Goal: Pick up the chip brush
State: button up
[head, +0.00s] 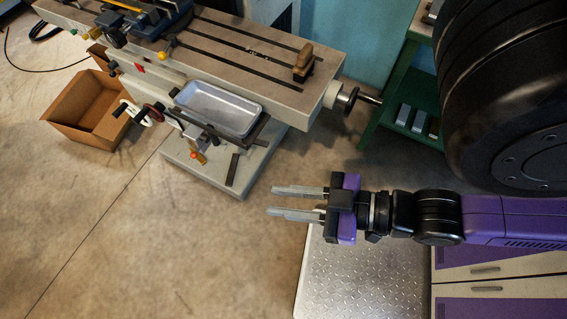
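A small tan, wooden-looking piece with a dark lower part (303,62) stands near the right end of the milling machine's table (232,62). It looks like the chip brush, but it is too small to be sure. My gripper (272,200) is in the lower middle of the head view, pointing left. Its two grey fingers are apart with nothing between them. It is well below the brush in the picture and does not touch anything.
A grey metal tray (220,97) sits at the machine's front, beside handwheels. A crank handle (362,97) juts from the table's right end. An open cardboard box (70,125) is at left. A green shelf (385,125) stands at right. The floor at lower left is clear.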

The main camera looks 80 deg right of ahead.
aim_at(304, 66)
jog(key=z, duration=1.25)
